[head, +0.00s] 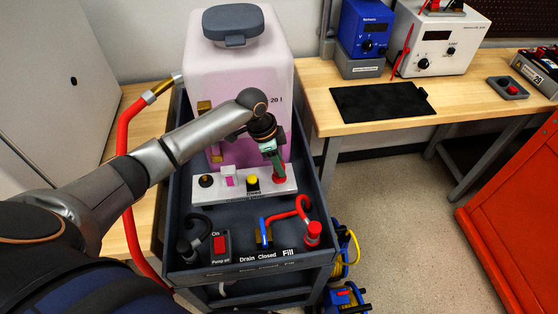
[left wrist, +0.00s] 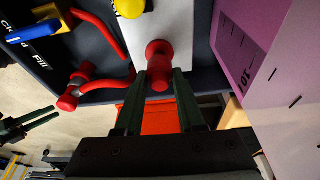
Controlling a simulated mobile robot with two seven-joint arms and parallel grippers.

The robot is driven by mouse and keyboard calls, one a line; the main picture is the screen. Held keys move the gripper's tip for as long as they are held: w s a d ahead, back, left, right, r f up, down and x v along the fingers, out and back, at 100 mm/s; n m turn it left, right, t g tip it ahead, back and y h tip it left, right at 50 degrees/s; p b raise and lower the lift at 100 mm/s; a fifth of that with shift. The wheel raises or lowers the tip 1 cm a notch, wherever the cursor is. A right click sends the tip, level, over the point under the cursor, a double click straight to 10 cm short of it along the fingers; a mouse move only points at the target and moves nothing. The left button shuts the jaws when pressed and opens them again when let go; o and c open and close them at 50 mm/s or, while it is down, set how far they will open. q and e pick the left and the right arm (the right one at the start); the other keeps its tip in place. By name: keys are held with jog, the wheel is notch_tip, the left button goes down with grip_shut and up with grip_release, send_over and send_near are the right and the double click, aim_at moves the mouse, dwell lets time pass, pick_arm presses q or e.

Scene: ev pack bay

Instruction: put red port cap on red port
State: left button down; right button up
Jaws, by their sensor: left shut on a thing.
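My left gripper (head: 278,172) is over the right end of the white port block (head: 232,190). In the left wrist view its dark green fingers (left wrist: 162,72) are shut on a red cylindrical piece, the red port cap (left wrist: 160,78). A round red part, the red port (left wrist: 158,47), shows on the block directly in line with the cap. The two overlap in view, and I cannot tell whether the cap is seated. In the head view the fingers partly hide both.
A yellow cap (head: 252,181) and a black one (head: 206,181) are on the same block. A pinkish tank (head: 235,75) stands behind. A red hose fitting (head: 312,231), blue valve handle (head: 264,228) and red pump switch (head: 220,245) are in front on the cart.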

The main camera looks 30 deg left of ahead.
pick_arm(q)
jog(key=shift+f, duration=0.2)
dwell(0.5)
jog(key=shift+f, duration=0.35)
jog(key=shift+f, duration=0.2)
dwell(0.4)
jog(key=shift+f, duration=0.25)
dwell(0.4)
jog(key=shift+c, duration=2.2)
grip_release()
jog(key=shift+r, duration=0.1)
jog(key=v, duration=1.2)
jog(key=shift+r+p, duration=0.25)
jog(key=shift+p, duration=0.05)
